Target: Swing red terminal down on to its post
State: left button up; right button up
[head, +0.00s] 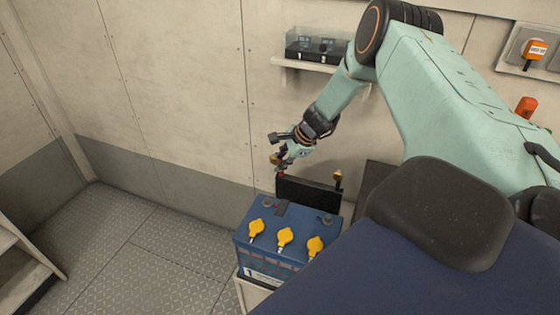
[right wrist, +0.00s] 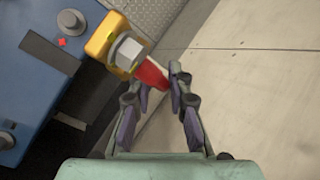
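The red terminal is a brass-yellow clamp with a hex bolt and a red sleeve (right wrist: 152,74). It is raised off the battery, beside its top edge in the right wrist view. My right gripper (right wrist: 161,86) has its fingertips close on both sides of the red sleeve and looks shut on it. In the head view the right gripper (head: 283,163) is above the rear left of the blue battery (head: 268,262). The grey post (right wrist: 71,21) with a red plus mark is bare; in the head view it is at the left rear (head: 268,203). My left gripper is not in view.
Several yellow caps (head: 285,236) line the battery's front top. The other post (head: 327,219) is bare. A wall shelf (head: 305,65) holds a clear-topped box. Floor at left is clear.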

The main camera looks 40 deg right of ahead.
jog(key=shift+r, duration=0.25)
jog(key=shift+c, duration=0.8)
jog(key=shift+d+f, duration=0.2)
jog(key=shift+d, duration=0.1)
grip_shut()
jog(key=shift+a, duration=0.1)
jog(key=shift+w+a+r, duration=0.1)
